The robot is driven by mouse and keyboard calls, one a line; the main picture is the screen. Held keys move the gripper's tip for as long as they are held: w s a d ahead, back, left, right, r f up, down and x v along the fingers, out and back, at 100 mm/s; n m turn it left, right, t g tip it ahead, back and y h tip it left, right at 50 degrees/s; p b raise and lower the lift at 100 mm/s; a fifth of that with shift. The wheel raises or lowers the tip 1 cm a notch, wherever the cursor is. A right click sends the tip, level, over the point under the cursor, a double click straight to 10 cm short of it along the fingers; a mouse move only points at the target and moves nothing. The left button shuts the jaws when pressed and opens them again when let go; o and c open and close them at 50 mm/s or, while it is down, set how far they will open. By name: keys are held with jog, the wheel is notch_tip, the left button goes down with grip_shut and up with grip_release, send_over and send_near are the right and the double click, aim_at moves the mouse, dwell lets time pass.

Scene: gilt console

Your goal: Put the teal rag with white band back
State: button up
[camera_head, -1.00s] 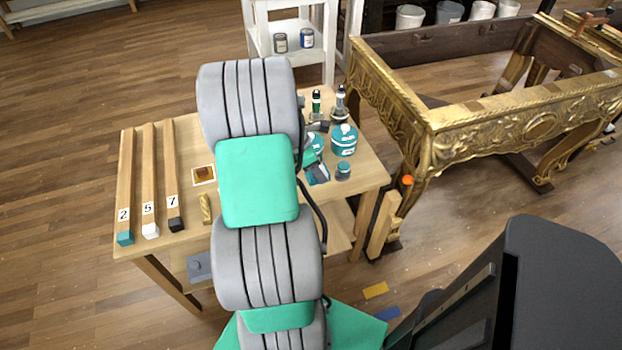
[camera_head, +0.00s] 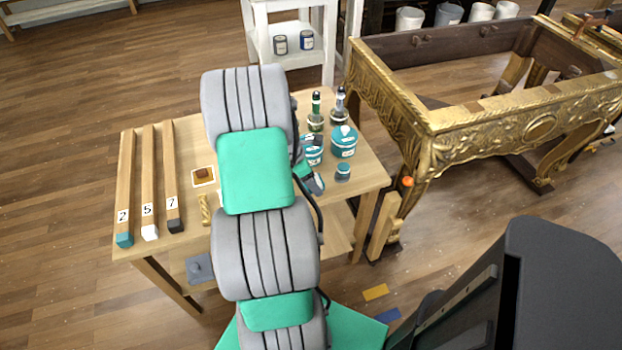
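My arm, in grey and green segments, crosses the middle of the head view and covers part of the wooden table (camera_head: 362,192). A small dark-and-teal patch (camera_head: 314,183) shows just right of the arm, beside the teal tubs. I cannot tell whether it is the teal rag, part of my gripper or both. No white band can be made out clearly. My gripper's fingertips are hidden behind the arm or too small to tell, so its grip is unclear.
Teal tubs (camera_head: 344,142), a small teal-lidded jar (camera_head: 343,172) and dark bottles stand at the table's right. Numbered wooden strips (camera_head: 148,185) lie at the left. A gilt console frame (camera_head: 480,135) stands to the right. Table space between strips and arm is partly clear.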

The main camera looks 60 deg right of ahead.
jog(key=shift+r, duration=0.1)
jog(key=p+v, duration=0.1)
jog(key=v, duration=1.1)
jog(key=w+a+r+m+t, duration=0.2)
jog(key=w+a+r, duration=0.1)
jog(key=w+a, duration=0.4)
jog(key=w+a+r+m+t, duration=0.1)
jog(key=w+a, duration=0.1)
jog(key=a, duration=0.6)
jog(key=w+a+r+m+t, duration=0.1)
jog(key=w+a+r, duration=0.15)
jog(key=a, duration=0.45)
jog(key=s+a+m+y, duration=0.1)
jog(key=a+m, duration=0.1)
jog(key=a, duration=0.7)
jog(key=s+a+m+t+y, duration=0.1)
jog(key=s+a+m+y, duration=0.1)
jog(key=a, duration=0.7)
jog(key=shift+s+a+r+m+t, duration=0.25)
jog(key=shift+s+r+m+t, duration=0.05)
jog(key=shift+m, duration=0.1)
jog(key=shift+c, duration=0.2)
